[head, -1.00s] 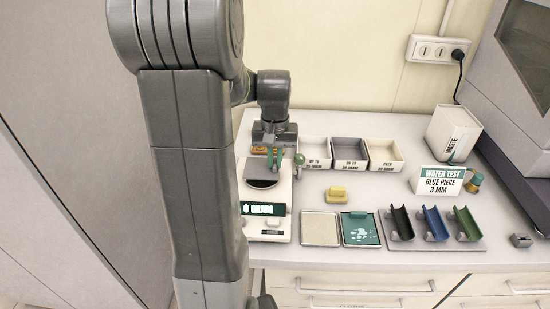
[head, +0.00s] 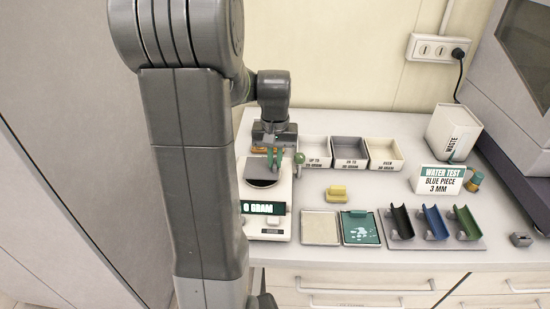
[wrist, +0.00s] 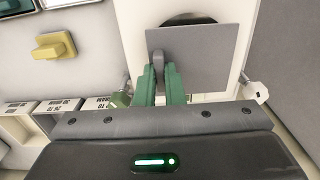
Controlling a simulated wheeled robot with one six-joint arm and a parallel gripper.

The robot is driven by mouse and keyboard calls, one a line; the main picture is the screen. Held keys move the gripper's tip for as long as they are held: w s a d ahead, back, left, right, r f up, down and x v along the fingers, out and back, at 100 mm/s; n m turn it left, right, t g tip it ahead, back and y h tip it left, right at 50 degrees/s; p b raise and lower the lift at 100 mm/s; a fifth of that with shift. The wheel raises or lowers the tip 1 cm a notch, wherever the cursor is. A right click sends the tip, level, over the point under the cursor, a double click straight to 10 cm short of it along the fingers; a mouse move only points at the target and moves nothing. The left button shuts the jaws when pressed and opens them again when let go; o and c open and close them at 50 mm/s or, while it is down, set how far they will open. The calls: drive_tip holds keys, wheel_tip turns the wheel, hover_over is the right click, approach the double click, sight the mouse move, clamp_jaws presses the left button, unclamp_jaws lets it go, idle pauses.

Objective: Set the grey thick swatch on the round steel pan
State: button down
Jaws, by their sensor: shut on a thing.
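My gripper (head: 274,157) has green fingers and is shut on the upright tab of a flat grey square swatch (head: 262,171). The swatch also shows in the wrist view (wrist: 198,62), below and between the fingertips. It is over the round pan (head: 262,184) of the white scale (head: 278,225) and covers most of it. In the wrist view, the dark edge of the pan (wrist: 212,18) shows past the swatch. I cannot tell whether the swatch touches the pan. The scale's display seems to read 0 GRAM.
Several labelled trays (head: 350,168) stand right of the scale. A yellow block (head: 337,193) lies in front of them, near a beige plate (head: 320,240) and a green plate (head: 376,241).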

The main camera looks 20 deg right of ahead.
sight(275, 162)
drive_tip(key=shift+f+b, duration=0.55)
drive_tip(key=shift+f, duration=0.35)
drive_tip(key=c, duration=1.5)
unclamp_jaws()
drive_tip(key=shift+o, duration=0.2)
drive_tip(key=shift+r, duration=0.1)
wheel_tip(275, 162, up, 14)
drive_tip(key=shift+f, duration=0.25)
wheel_tip(275, 162, down, 14)
drive_tip(key=shift+r, duration=0.45)
drive_tip(key=shift+f, duration=0.15)
